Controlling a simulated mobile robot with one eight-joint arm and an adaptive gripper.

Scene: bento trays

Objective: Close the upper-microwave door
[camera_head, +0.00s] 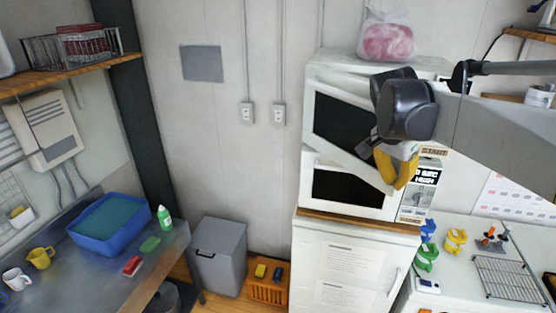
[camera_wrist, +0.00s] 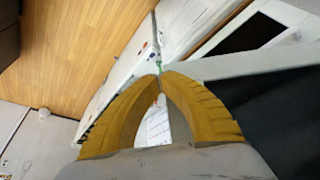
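The upper microwave (camera_head: 335,73) is white and stands on top of the lower one. Its door (camera_head: 345,122), with a white frame and dark window, is swung partly out, hinged at the left. My gripper (camera_head: 400,172), with yellow finger pads, is at the right, free edge of this door and hides part of it. In the wrist view the fingertips (camera_wrist: 161,77) meet, with nothing seen held between them. The door's white frame (camera_wrist: 255,65) and dark window (camera_wrist: 280,110) lie to the right of the fingers. I cannot tell whether they touch.
The lower microwave (camera_head: 345,190) looks shut, on a white cabinet (camera_head: 345,265). A bag with pink contents (camera_head: 387,40) sits on top. A white counter (camera_head: 450,280) with small coloured items and a wire rack (camera_head: 512,278) is at right. The floor at centre holds a grey bin (camera_head: 218,257).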

